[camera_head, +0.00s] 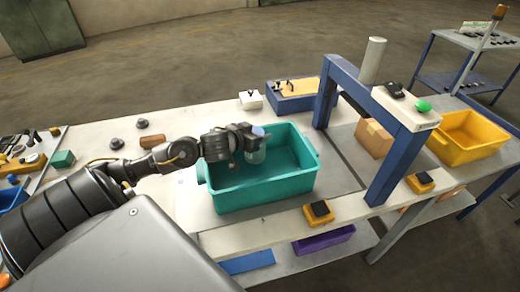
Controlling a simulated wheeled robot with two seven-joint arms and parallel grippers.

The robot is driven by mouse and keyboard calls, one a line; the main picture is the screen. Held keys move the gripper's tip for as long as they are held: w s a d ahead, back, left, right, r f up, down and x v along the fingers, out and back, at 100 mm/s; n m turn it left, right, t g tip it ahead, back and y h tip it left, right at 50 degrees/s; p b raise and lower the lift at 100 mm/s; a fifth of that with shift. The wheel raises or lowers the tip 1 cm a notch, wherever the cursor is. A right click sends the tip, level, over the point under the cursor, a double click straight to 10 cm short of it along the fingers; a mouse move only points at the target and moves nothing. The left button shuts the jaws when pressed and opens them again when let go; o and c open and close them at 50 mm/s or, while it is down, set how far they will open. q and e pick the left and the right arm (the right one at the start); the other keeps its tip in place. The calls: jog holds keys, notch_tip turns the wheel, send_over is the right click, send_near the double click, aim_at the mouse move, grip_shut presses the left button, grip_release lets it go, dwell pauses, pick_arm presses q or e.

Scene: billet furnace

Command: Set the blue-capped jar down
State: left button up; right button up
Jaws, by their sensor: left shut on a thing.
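The blue-capped jar (256,152) is a clear, pale greenish jar with a light blue cap. It is over the inside of the teal bin (262,197), near the bin's back wall. My left gripper (250,138) is shut on the jar near its cap and partly hides it. The jar looks upright. I cannot tell whether its base touches the bin floor. The rest of the visible bin floor is empty. My right gripper is not in view.
A blue gantry frame (385,165) stands right of the bin, with a cardboard box (374,138) under it. A yellow bin (467,138) is further right. A blue-and-yellow box (293,95) and a white box (250,100) stand behind.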

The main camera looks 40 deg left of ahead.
pick_arm(q)
jog(key=shift+a+f, duration=0.15)
jog(key=shift+f, duration=0.7)
jog(key=shift+w+f, duration=0.1)
jog(key=shift+f, duration=0.2)
jog(key=shift+w+f, duration=0.1)
jog(key=shift+f, duration=0.1)
jog(key=f, duration=0.3)
jog(key=shift+s, duration=0.2)
jog(key=shift+w+f, duration=0.1)
jog(key=shift+f, duration=0.2)
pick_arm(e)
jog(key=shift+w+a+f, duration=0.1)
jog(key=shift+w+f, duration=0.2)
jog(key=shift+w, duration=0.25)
pick_arm(q)
jog(key=o, duration=1.4)
jog(key=shift+f, duration=0.1)
